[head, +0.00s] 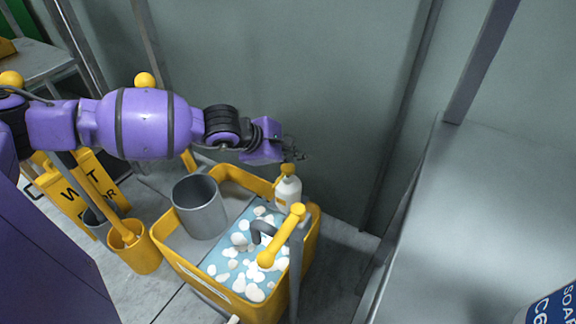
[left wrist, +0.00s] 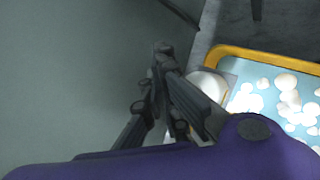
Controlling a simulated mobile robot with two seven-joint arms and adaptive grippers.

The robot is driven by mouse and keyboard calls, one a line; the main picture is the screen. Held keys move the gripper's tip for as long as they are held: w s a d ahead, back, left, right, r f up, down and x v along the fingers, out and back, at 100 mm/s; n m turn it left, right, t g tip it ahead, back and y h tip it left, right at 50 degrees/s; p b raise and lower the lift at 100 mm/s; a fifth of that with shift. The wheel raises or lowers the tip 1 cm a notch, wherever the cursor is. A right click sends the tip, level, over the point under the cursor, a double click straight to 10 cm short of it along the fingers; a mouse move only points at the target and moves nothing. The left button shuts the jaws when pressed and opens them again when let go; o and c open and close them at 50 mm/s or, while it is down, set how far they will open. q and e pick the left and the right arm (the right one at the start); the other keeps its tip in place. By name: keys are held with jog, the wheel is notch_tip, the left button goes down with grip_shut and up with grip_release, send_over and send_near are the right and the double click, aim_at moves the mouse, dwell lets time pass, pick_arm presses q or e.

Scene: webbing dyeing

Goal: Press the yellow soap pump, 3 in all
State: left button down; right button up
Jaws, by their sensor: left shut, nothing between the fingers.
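The soap pump is a white bottle (head: 288,194) with a yellow pump head (head: 287,169). It stands upright at the back right of the yellow bucket cart, by its rim. My left gripper (head: 300,156) is shut and empty, just above the pump head. I cannot tell whether it touches the head. In the left wrist view, the dark fingers of the gripper (left wrist: 163,58) partly cover the white bottle (left wrist: 208,84); the yellow head is hidden there. My right gripper is not in view.
The yellow cart (head: 187,261) holds blue water with white foam (head: 240,264) and a grey cylinder (head: 200,212). A yellow-ended handle (head: 281,240) rises over it. A yellow wet-floor sign (head: 85,185) stands left. A grey table (head: 490,200) is at right, a wall behind.

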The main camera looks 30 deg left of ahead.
aim_at(293, 170)
pick_arm(q)
jog(key=shift+f, duration=0.15)
dwell(0.4)
jog(key=shift+f, duration=0.3)
jog(key=shift+f+b, duration=0.5)
jog(key=shift+f, duration=0.5)
dwell(0.9)
dwell(0.3)
jog(key=shift+r+p, duration=0.8)
jog(key=shift+r, duration=0.55)
jog(key=shift+r+p, duration=1.5)
jog(key=shift+r, duration=1.05)
